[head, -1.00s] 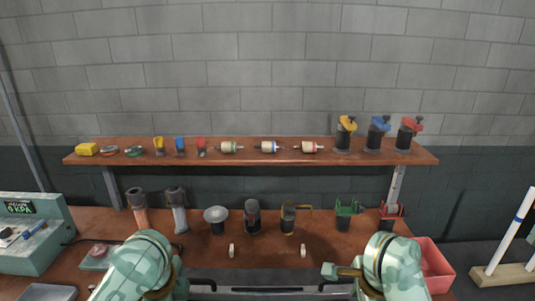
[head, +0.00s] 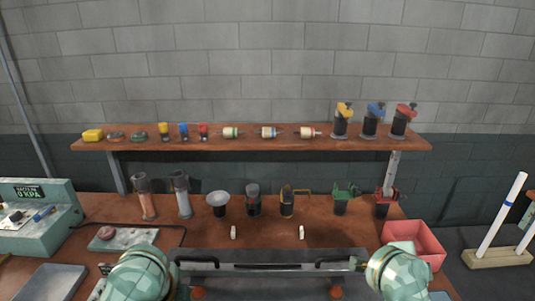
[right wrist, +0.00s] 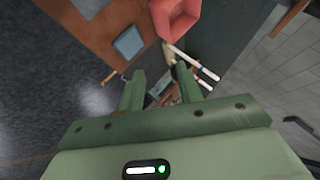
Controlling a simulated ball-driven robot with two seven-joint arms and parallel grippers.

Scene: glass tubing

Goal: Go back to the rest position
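In the head view my left arm (head: 140,272) shows at the bottom left, and its gripper is not seen. My right arm (head: 398,272) shows at the bottom right, and its gripper is out of that view. In the right wrist view my right gripper (right wrist: 158,76) has its two green fingers spread apart, with no object seen held between them. It hangs clear of the bench, with the floor and the red bin beyond it.
A wooden bench (head: 330,228) carries several tools, a gauge box (head: 35,232) at the left and a red bin (head: 415,240) at the right. A shelf (head: 300,143) holds small parts. A dark-handled bar (head: 265,267) spans the front. White tubes (head: 503,215) stand far right.

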